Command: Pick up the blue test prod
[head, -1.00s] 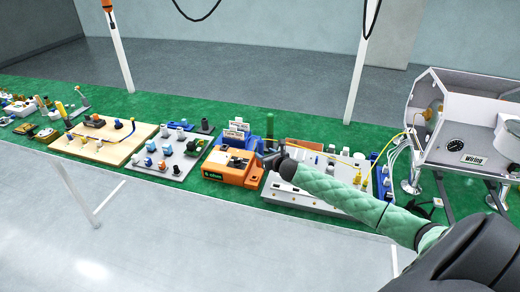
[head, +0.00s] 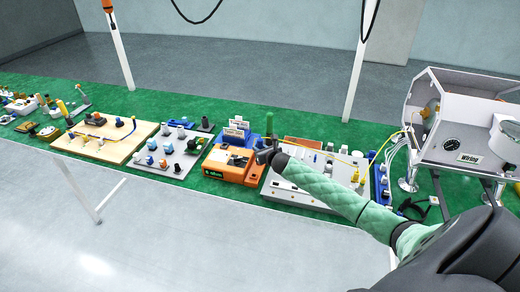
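My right gripper (head: 264,156) is at the end of the green-sleeved arm that comes in from the lower right. It is small and dark, between the orange device and the white panel, and I cannot tell whether its fingers are open or shut or whether it touches anything. I cannot clearly pick out the blue test prod. Some blue shows behind the orange device (head: 222,166), by a green upright cylinder (head: 269,123), but it is too small to identify. My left gripper is not in view.
The long green bench holds a white panel (head: 301,198) with yellow leads, a grey board (head: 181,161) with knobs, and a wooden board (head: 117,155).

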